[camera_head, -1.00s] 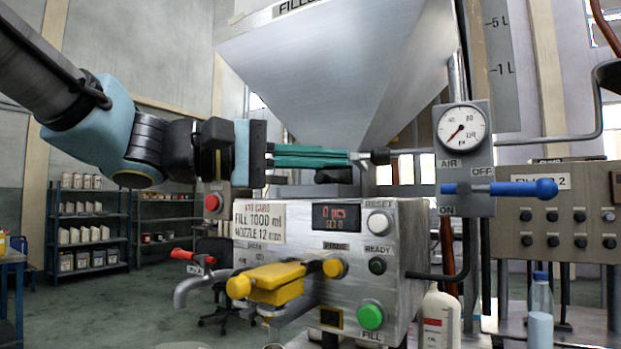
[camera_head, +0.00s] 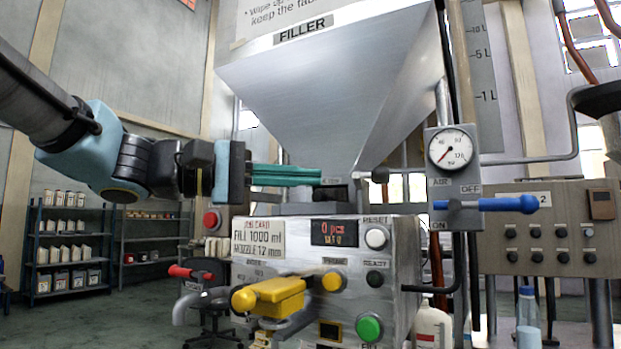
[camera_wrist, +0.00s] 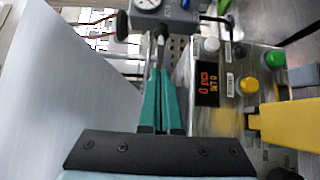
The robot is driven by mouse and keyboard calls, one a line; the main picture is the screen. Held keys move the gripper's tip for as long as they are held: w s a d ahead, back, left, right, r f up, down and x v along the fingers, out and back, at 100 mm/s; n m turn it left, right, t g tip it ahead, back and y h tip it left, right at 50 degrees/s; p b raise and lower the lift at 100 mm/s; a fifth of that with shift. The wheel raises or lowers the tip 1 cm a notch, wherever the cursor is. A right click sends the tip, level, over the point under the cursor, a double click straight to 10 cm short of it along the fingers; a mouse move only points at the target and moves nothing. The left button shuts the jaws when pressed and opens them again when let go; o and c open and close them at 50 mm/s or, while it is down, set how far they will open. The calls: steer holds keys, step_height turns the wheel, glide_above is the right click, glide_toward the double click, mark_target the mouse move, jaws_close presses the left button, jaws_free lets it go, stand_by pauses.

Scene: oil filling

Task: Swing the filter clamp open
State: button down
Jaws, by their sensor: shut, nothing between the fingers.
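My gripper (camera_head: 320,177) is shut and empty, its teal fingers pointing right below the hopper (camera_head: 330,95). It also shows in the wrist view (camera_wrist: 160,72), with the fingers side by side. A short lever with a dark knob (camera_head: 379,174) sits just right of the fingertips, under the hopper; it may be the filter clamp's handle. In the head view a small gap lies between the fingertips and the knob. The clamp's body and whether it is latched cannot be made out, as my fingers and the machine hide that area.
Below is the filler's front panel (camera_head: 400,255) with a yellow handle (camera_head: 270,296) sticking out to the left. At right are the pressure gauge (camera_head: 453,147) and a blue air lever (camera_head: 500,204). A white bottle (camera_head: 433,325) stands at the lower right.

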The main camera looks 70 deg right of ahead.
steer(key=w+a+b, duration=0.2)
steer(key=w+a, duration=0.3)
steer(key=a, duration=0.3)
steer(key=shift+w, duration=0.4)
steer(key=w+a+f+n+t+y+p, duration=0.2)
steer(key=w+a+f+n+t, duration=0.3)
steer(key=w+f, duration=0.65)
steer(key=w+a+f+n+t+y+p, duration=0.25)
steer(key=w+a+f+t, duration=0.45)
steer(key=w+f, duration=0.45)
steer(key=w+a+f+t+y+p, duration=0.1)
steer(key=a+f, duration=0.3)
steer(key=a, duration=0.6)
steer(key=w+a+f+n+t+y+p, duration=0.1)
steer(key=w+a+f+y+p, duration=0.1)
steer(key=a, duration=0.9)
steer(key=w+a+f+t+y+p, duration=0.1)
steer(key=w+a+f+y+p, duration=0.1)
steer(key=a+f, duration=0.4)
steer(key=w+a+y, duration=0.1)
steer(key=a, duration=0.3)
steer(key=shift+w+a+f+t+y, duration=0.25)
steer(key=shift+w+f+t+y, duration=0.05)
steer(key=shift+w+y, duration=0.1)
